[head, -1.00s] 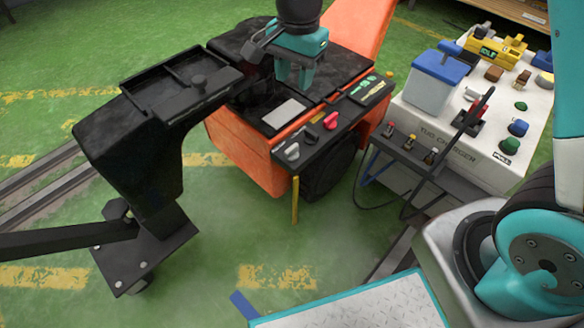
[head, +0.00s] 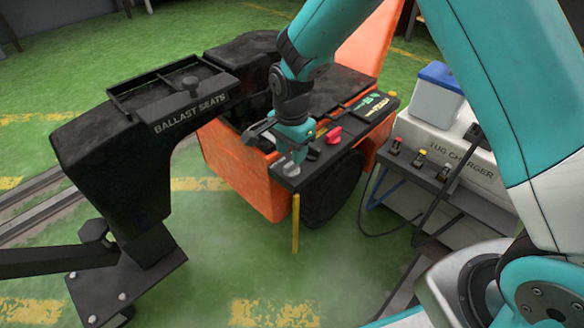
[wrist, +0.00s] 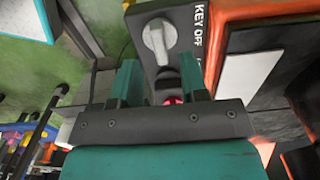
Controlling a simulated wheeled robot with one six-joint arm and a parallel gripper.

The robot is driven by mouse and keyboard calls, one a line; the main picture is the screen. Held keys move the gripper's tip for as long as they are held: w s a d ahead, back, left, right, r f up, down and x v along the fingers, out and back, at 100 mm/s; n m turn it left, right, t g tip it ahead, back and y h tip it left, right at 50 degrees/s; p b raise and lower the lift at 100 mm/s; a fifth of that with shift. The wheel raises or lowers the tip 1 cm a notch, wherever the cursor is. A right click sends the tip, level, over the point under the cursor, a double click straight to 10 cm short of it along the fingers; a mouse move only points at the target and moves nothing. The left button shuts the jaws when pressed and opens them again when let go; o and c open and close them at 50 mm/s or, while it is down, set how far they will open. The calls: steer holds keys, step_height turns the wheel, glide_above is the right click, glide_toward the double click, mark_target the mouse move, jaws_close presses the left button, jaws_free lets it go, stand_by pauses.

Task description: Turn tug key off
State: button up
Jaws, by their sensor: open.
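The orange tug (head: 240,165) stands in the middle of the head view with a black control panel (head: 312,168) on its side. The key knob (wrist: 158,40) is a silver-grey knob beside the words KEY OFF in the wrist view. In the head view the knob (head: 288,168) shows just below my gripper (head: 291,150). In the wrist view my gripper (wrist: 157,85) is open, its two teal fingers apart on either side of the line to the knob. The knob lies a little beyond the fingertips. I cannot tell if they touch it.
A red knob (head: 334,135) sits on the same panel, close to my gripper. The black ballast arm (head: 125,150) stands to the left. The tug charger (head: 455,160) with small levers and a black cable stands to the right.

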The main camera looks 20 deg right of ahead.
step_height(320, 180, down, 4)
steer(key=shift+f+b, duration=0.1)
steer(key=shift+b, duration=0.45)
jaws_close()
